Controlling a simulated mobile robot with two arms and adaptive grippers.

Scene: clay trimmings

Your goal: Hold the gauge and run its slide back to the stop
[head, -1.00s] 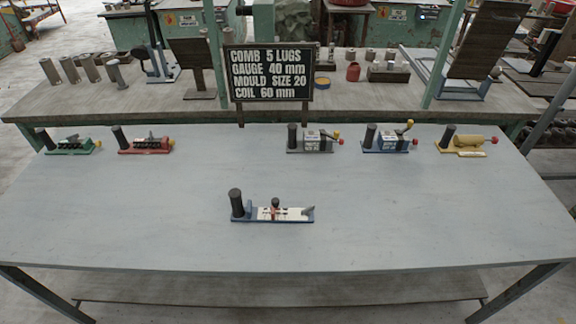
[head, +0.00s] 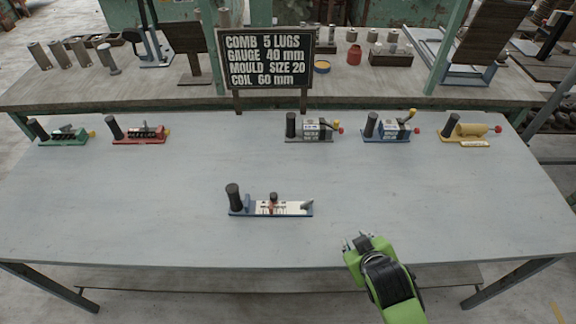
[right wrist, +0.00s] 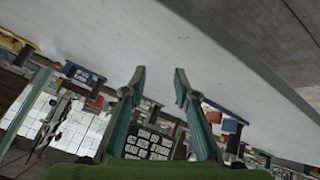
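The gauge (head: 290,208) lies near the middle of the table, a blue base with a white marked face. An upright black handle (head: 233,197) stands at its left end. The slide (head: 273,203), with a dark knob and red part, sits around mid-length. A blue upright block (head: 248,204) is beside the handle, and a grey wedge (head: 307,206) is at the right end. I cannot tell which is the stop. My right gripper (head: 355,240) is near the table's front edge, right of the gauge and apart from it. Its fingers (right wrist: 160,75) are open and empty. My left gripper is out of view.
Along the table's back stand a green device (head: 63,135), a red one (head: 140,134), a grey one (head: 312,131), a blue one (head: 390,130) and a yellow one (head: 468,133). A black sign (head: 266,59) stands behind. The table (head: 130,210) around the gauge is clear.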

